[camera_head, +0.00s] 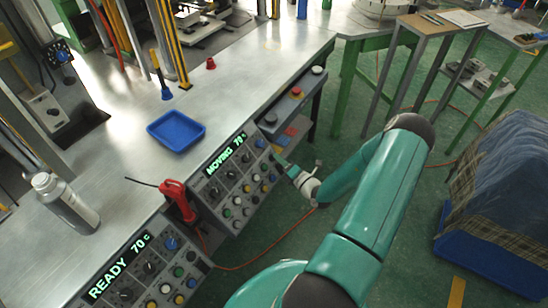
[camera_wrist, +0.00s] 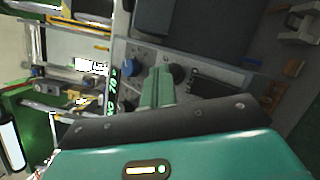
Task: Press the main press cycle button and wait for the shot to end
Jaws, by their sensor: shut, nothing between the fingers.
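A sloped control panel (camera_head: 237,184) is set in the bench front, with a green display (camera_head: 224,156) reading MOVING 70 and several coloured buttons and dark knobs. I cannot tell which button is the main press cycle button. My gripper (camera_head: 279,160) is shut and empty at the right end of this panel. Contact with a button cannot be made out. In the wrist view my gripper (camera_wrist: 158,86) points at a grey panel face with a blue knob (camera_wrist: 129,69) and a dark round knob (camera_wrist: 178,73). The fingers hide part of that face.
A second panel (camera_head: 150,278) at bottom left reads READY 70. A red-handled tool (camera_head: 178,200) hangs between the panels. A blue tray (camera_head: 176,130) and a grey bottle (camera_head: 66,203) are on the bench. A cloth-covered blue bin (camera_head: 490,255) stands on the floor at right.

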